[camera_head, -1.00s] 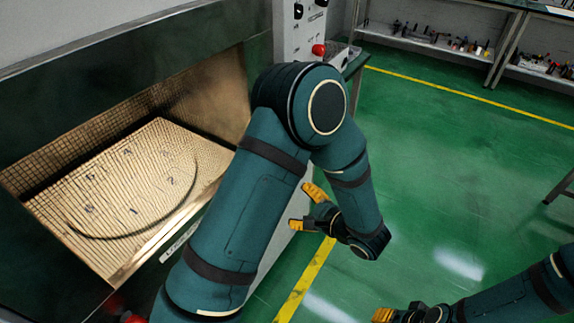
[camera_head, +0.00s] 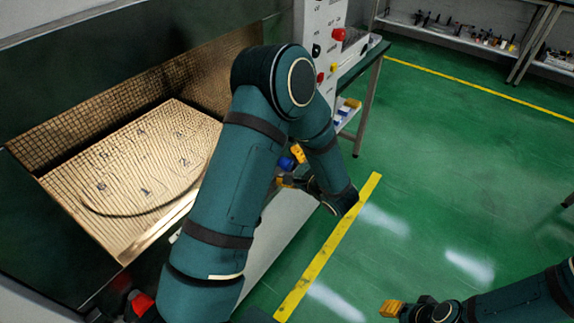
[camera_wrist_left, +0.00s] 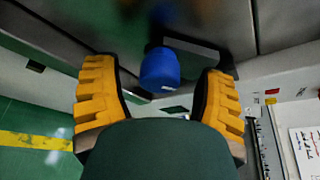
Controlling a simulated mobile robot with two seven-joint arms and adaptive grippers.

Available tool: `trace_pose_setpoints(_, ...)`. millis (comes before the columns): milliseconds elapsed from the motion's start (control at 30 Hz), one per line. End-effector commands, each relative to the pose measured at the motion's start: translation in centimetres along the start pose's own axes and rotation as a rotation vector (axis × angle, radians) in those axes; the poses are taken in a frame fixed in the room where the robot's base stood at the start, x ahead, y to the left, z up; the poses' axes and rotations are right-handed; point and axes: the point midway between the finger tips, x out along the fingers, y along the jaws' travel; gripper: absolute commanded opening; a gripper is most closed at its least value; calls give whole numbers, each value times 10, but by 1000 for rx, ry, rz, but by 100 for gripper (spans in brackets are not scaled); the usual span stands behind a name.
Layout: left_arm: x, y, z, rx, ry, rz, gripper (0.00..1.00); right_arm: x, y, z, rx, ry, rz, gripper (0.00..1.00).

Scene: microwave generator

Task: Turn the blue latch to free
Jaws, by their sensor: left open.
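The blue latch (camera_head: 287,163) shows in the head view on the front of the machine, partly hidden by my left gripper (camera_head: 289,167). In the left wrist view, the latch (camera_wrist_left: 160,70) is a rounded blue knob with a dark grey plate behind it. It sits between the yellow fingertips of my open left gripper (camera_wrist_left: 160,92), with a visible gap on each side. I cannot tell how deep between the fingers it is. My right gripper (camera_head: 392,308) is at the bottom right of the head view, far from the latch; its opening is unclear.
The open microwave chamber (camera_head: 130,165) with a numbered floor plate is at left, partly hidden by my left arm. A control panel (camera_head: 320,45) with red, black and yellow knobs stands behind that arm. Green floor (camera_head: 450,150) with yellow lines is free at right.

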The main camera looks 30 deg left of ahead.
Motion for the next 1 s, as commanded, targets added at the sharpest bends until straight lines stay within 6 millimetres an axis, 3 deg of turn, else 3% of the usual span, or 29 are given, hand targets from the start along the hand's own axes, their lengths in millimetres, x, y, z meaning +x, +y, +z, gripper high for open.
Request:
trace_pose_setpoints(433,11,0,0,1,0,0,71,1,0,0,0,1,0,39)
trace_pose_setpoints(467,11,0,0,1,0,0,65,1,0,0,0,1,0,39)
trace_pose_setpoints(633,10,0,0,1,0,0,5,1,0,0,0,1,0,39)
trace_pose_setpoints(1000,10,-1,0,37,1,14,1,-2,-1,0,0,-1,0,39)
